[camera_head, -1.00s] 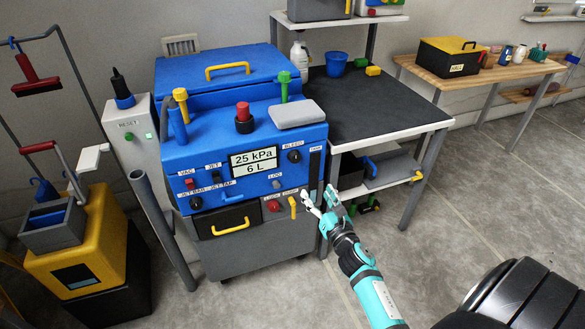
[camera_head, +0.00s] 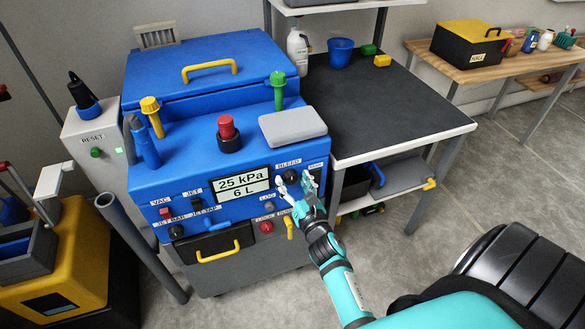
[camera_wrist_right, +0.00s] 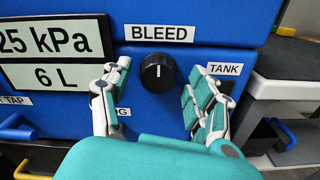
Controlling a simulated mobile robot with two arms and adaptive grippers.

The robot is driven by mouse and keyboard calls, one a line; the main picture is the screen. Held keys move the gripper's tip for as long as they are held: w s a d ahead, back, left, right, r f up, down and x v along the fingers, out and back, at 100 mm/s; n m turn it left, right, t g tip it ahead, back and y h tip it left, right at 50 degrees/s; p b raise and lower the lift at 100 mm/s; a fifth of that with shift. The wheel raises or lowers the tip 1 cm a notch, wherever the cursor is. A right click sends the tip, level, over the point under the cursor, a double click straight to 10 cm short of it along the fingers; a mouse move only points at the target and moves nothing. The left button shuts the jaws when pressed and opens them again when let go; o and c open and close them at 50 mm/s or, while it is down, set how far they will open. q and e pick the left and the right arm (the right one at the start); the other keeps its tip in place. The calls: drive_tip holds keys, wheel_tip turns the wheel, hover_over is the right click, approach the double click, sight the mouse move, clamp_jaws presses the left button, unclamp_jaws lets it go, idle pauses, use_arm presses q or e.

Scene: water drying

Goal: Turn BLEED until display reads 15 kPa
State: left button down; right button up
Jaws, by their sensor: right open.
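The BLEED knob (camera_wrist_right: 158,72) is a round black dial with a white mark pointing up, under the BLEED label. It also shows in the head view (camera_head: 290,176) on the blue machine's front. The display (camera_head: 241,186) reads 25 kPa and 6 L; part of it shows in the wrist view (camera_wrist_right: 55,58). My right gripper (camera_wrist_right: 158,92) is open, with one finger to each side of the knob and a little below it in the wrist view. In the head view the right gripper (camera_head: 297,188) is at the panel's right end. No contact with the knob is visible. My left gripper is not in view.
The machine's top carries a red button (camera_head: 227,130), a yellow-capped fitting (camera_head: 152,112), a green-capped fitting (camera_head: 278,90) and a grey box (camera_head: 292,126). A dark-topped table (camera_head: 390,105) stands to the right. A yellow cart (camera_head: 75,265) stands at left.

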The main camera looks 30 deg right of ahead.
drive_tip(key=shift+w, duration=0.3)
drive_tip(key=shift+r, duration=0.1)
drive_tip(key=shift+c, duration=1.2)
drive_tip(key=c, duration=0.9)
